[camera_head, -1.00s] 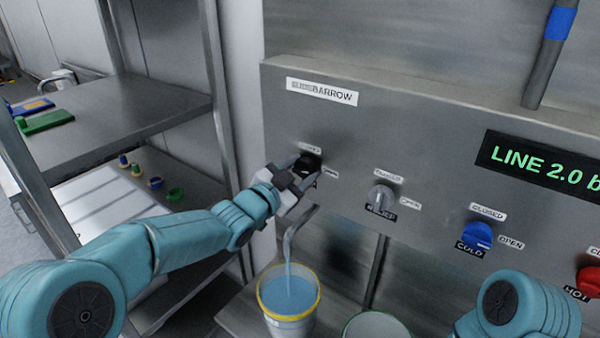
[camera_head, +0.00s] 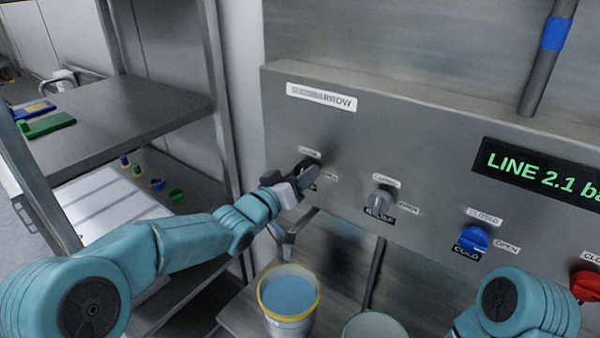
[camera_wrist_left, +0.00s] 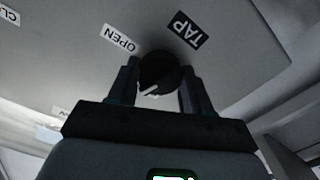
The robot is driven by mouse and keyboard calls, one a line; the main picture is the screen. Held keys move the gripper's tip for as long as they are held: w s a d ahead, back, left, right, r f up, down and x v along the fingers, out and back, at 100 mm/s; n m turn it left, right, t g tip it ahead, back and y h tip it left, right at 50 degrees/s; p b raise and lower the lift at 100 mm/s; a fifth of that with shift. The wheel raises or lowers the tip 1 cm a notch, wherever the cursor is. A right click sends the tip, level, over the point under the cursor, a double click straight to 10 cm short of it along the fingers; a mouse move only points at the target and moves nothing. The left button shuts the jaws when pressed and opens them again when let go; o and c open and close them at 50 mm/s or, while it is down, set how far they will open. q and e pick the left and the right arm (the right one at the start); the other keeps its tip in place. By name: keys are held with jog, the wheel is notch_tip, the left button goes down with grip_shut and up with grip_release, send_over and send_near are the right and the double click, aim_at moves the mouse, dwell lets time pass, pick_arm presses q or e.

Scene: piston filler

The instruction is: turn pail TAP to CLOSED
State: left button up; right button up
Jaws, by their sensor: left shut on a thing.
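The black TAP knob (camera_head: 306,167) sits on the steel panel at the left, partly hidden by my left gripper (camera_head: 298,182). In the left wrist view the fingers (camera_wrist_left: 159,88) are shut on the knob (camera_wrist_left: 162,70), one on each side. Its white pointer mark points to the lower left, away from the TAP label (camera_wrist_left: 187,29) and off the OPEN label (camera_wrist_left: 119,39). The CLOSED label is not readable. The spout (camera_head: 286,240) shows no stream. The yellow-rimmed pail (camera_head: 290,323) below holds bluish liquid. My right gripper is out of view.
A grey RELIEF knob (camera_head: 381,199), a blue COLD knob (camera_head: 474,238) and a red HOT knob (camera_head: 585,285) lie to the right. A display (camera_head: 530,174) reads LINE 2.1. A second pail (camera_head: 376,329) stands beside the first. A shelf (camera_head: 130,125) is at left.

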pick_arm(q)
jog(key=n, duration=0.3)
jog(key=shift+p, duration=0.4)
jog(key=shift+n, duration=0.5)
jog(key=o, duration=1)
jog(key=shift+o, duration=0.2)
jog(key=b+v, duration=0.4)
jog(key=v, duration=1.2)
jog(key=shift+s, duration=0.2)
jog(key=shift+a, duration=0.1)
